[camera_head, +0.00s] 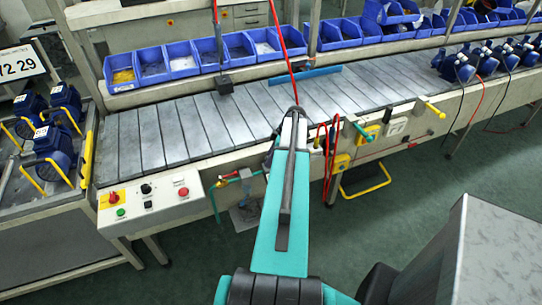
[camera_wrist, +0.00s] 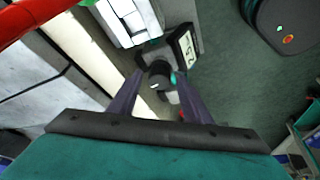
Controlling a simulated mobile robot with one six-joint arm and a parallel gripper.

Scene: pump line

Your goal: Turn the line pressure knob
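In the wrist view a small dark round knob (camera_wrist: 160,76) shows near the picture's middle, on a pale stem. A tilted dark-framed box with a pale number display (camera_wrist: 187,49) adjoins it; I cannot read the digits surely. My gripper (camera_wrist: 160,84) has its two dark fingers spread, one on each side of the knob. I cannot tell whether either finger touches it. In the head view my own teal arm hides the gripper and the knob.
A grey slatted conveyor (camera_head: 190,128) runs across, with blue bins (camera_head: 183,62) behind it. A white control box (camera_head: 150,203) with buttons stands at the front left.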

